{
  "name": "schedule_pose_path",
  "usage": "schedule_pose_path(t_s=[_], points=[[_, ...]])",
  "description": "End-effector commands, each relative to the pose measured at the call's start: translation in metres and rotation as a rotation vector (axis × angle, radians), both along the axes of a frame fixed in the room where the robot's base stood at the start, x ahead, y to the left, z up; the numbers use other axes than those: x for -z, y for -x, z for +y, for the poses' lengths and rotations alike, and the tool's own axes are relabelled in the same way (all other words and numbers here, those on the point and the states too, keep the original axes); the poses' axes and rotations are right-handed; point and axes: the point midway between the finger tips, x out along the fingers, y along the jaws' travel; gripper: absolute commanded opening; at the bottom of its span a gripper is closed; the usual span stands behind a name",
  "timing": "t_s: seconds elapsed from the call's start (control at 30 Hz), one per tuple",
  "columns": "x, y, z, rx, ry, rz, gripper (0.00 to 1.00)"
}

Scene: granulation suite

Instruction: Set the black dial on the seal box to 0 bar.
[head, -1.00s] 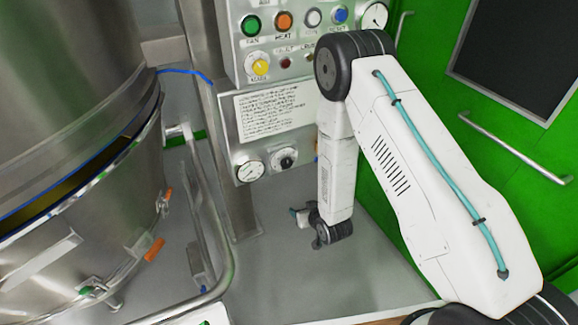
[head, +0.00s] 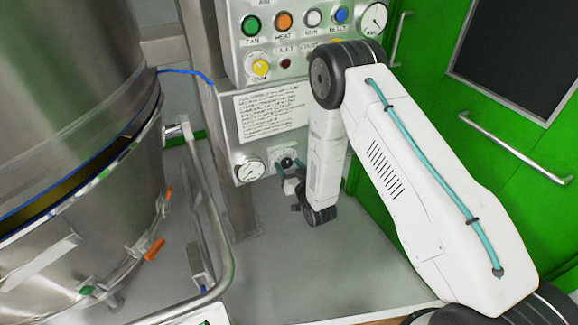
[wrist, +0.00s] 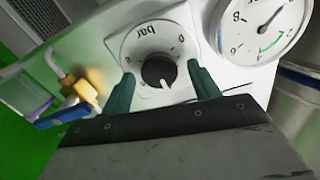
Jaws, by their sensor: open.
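The black dial (wrist: 159,71) sits on a round white scale plate marked "bar" on the seal box (head: 245,147). In the wrist view the scale appears upside down, with a 0 at its right side. A small pale mark shows at the lower edge of the knob; I cannot tell its exact reading. My gripper (wrist: 160,69) is open, with one teal finger on each side of the dial; contact is not clear. In the head view the dial (head: 287,162) is partly hidden by my gripper (head: 291,172).
A round pressure gauge (head: 249,170) is beside the dial. A yellow fitting (wrist: 80,88) with a blue part lies on the dial's other side. Above are a text label (head: 270,117) and a button panel (head: 296,45). A steel vessel (head: 80,130) stands at left.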

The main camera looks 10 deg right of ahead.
Motion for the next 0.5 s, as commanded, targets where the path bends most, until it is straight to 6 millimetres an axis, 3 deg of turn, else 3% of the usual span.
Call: schedule_pose_path(t_s=[0.33,0.37,0.5], points=[[0.0,-0.0059,0.0022,0.0,0.0,0.001,0.61],[0.0,-0.0058,0.0022,0.0,0.0,0.001,0.56],[0.0001,-0.0058,0.0021,0.0,0.0,0.001,0.17]])
